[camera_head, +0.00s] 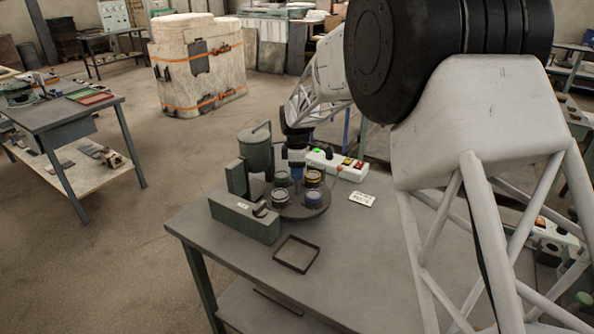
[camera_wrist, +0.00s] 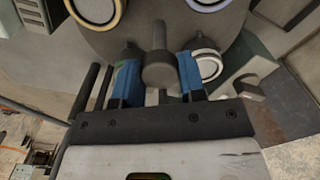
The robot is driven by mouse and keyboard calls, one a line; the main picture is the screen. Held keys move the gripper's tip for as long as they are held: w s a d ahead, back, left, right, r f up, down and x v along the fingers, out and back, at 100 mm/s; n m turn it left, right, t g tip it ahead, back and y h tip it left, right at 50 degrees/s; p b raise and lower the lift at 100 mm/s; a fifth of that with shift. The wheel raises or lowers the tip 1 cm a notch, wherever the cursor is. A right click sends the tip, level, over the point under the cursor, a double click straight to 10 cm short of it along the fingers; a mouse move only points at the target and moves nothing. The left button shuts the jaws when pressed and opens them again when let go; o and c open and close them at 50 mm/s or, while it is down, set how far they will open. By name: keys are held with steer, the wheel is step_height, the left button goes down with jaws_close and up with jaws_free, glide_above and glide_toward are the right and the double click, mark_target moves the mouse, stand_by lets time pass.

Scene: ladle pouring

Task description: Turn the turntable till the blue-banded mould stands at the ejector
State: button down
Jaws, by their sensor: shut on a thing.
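The round dark turntable (camera_head: 298,211) stands on the bench and carries several ringed moulds. The blue-banded mould (camera_head: 313,198) is at its front right, across the turntable from the long green box (camera_head: 243,219) at the front left. This box looks like the ejector, but I cannot tell for sure. A yellow-banded mould (camera_head: 314,178) stands behind the blue one. My gripper (camera_head: 297,166) is at the turntable's back edge. In the wrist view its blue fingers are shut on a dark upright peg (camera_wrist: 158,70). A yellow-rimmed mould (camera_wrist: 97,12) and a pale-rimmed mould (camera_wrist: 207,66) show there.
A green cylindrical pot (camera_head: 256,153) stands behind the turntable to the left. A white switch box (camera_head: 337,165) with coloured buttons and a small label plate (camera_head: 362,199) are to the right. An empty dark frame (camera_head: 296,254) lies in front. The bench front is otherwise clear.

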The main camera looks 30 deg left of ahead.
steer(key=shift+n, duration=1.4)
steer(key=c, duration=0.7)
jaws_free()
steer(key=shift+r, duration=3.9)
steer(key=shift+d, duration=0.1)
